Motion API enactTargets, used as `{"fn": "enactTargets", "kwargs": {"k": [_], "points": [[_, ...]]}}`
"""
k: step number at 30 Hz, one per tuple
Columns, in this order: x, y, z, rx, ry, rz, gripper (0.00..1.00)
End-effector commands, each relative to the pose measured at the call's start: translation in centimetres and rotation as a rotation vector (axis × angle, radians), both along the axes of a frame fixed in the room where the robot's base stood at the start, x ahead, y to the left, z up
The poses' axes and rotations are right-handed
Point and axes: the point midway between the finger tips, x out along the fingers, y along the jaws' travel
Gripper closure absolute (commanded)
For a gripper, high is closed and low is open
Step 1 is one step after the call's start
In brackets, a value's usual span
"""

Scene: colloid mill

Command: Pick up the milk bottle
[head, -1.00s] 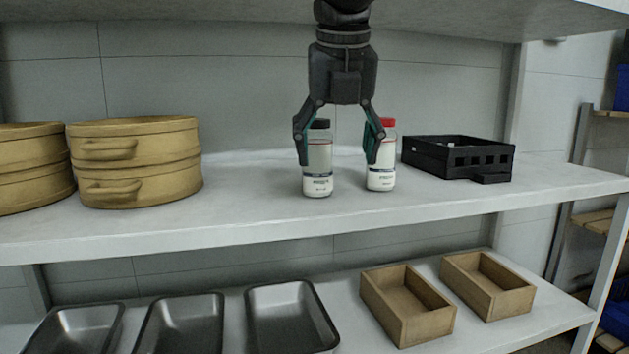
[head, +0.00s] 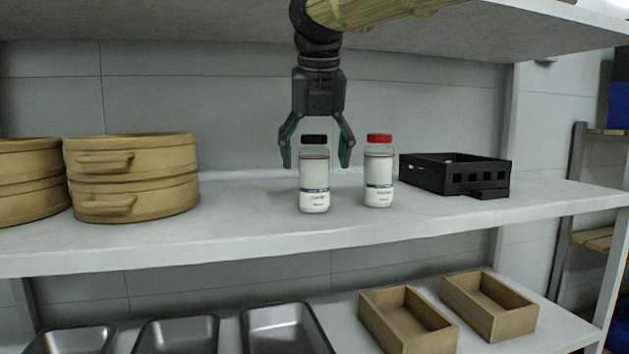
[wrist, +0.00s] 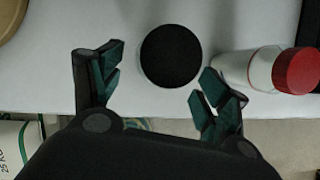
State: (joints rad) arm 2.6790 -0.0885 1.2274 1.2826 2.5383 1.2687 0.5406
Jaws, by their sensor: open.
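Two white bottles stand upright on the middle shelf (head: 240,228) in the head view. The black-capped bottle (head: 314,186) is on the left and the red-capped bottle (head: 379,180) is to its right. I cannot tell from their labels which holds milk. My gripper (head: 316,166) points down and is open, its fingers apart on either side of the black-capped bottle's upper part in the head view. In the wrist view, the black cap (wrist: 171,56) lies just beyond the gap between my fingertips (wrist: 160,78), and the red cap (wrist: 297,71) is right of the right finger.
A black crate (head: 455,174) stands right of the bottles. Stacked bamboo steamers (head: 133,178) are at the left, with free shelf between them and the bottles. Metal trays (head: 287,330) and wooden boxes (head: 407,318) sit on the lower shelf.

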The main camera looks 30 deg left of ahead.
Motion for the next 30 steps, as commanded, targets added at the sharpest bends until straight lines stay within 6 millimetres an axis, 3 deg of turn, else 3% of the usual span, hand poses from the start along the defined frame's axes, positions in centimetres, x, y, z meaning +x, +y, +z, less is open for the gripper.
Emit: {"fn": "enactTargets", "kwargs": {"k": [5, 9, 19, 28, 30], "points": [[1.9, 1.6, -0.2, 0.002, 0.0, -0.001, 0.24], [2.1, 1.7, -1.1, 0.0, -0.001, 0.001, 0.24], [2.2, 1.7, -1.1, 0.0, -0.001, 0.001, 0.24], [2.2, 1.7, -1.1, 0.0, 0.0, 0.001, 0.77], [2.2, 1.7, -1.1, 0.001, 0.0, 0.0, 0.81]]}}
